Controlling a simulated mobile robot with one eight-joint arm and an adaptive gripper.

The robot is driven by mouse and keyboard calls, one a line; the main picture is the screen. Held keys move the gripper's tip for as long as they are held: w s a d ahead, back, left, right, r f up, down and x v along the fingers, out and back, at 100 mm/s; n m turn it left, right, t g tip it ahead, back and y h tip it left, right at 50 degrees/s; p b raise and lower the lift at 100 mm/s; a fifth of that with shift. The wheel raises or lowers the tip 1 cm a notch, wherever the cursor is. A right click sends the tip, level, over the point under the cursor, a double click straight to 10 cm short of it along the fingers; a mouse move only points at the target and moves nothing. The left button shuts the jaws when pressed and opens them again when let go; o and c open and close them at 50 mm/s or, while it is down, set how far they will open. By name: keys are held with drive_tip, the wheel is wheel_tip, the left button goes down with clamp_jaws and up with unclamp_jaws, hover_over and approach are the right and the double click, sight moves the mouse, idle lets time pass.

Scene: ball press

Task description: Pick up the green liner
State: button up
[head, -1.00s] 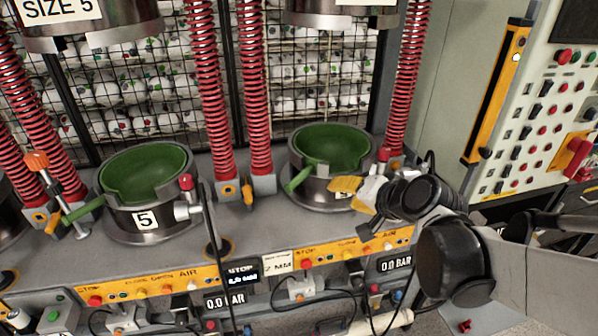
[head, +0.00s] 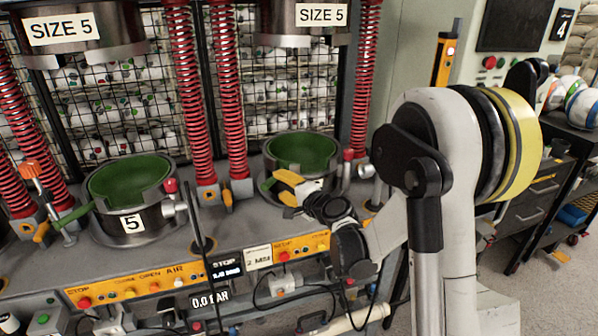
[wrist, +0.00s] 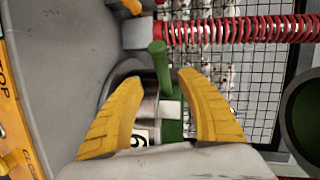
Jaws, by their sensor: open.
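A green liner (head: 302,150) sits as a bowl in the right metal mould (head: 328,183), with a green handle on its left side, mostly behind my gripper in the head view. My gripper (head: 278,187) has yellow fingers and is at the front left of this mould. In the wrist view, my open gripper (wrist: 161,78) has the green handle (wrist: 160,66) in line between its fingertips; I cannot tell whether they touch it. Part of the liner (wrist: 172,131) shows between the fingers. A second green liner (head: 130,180) sits in the left mould (head: 133,222), marked 5.
Red springs (head: 228,100) stand between the moulds. Press heads marked SIZE 5 (head: 308,20) hang above. A thin dark rod (head: 203,240) rises in front of the bench. A yellow control strip (head: 150,285) runs along the bench front.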

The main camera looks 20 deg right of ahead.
sight(275, 181)
drive_tip(key=x, duration=0.2)
drive_tip(key=b+x, duration=0.1)
drive_tip(key=x, duration=0.2)
drive_tip(key=shift+a+r, duration=0.2)
clamp_jaws()
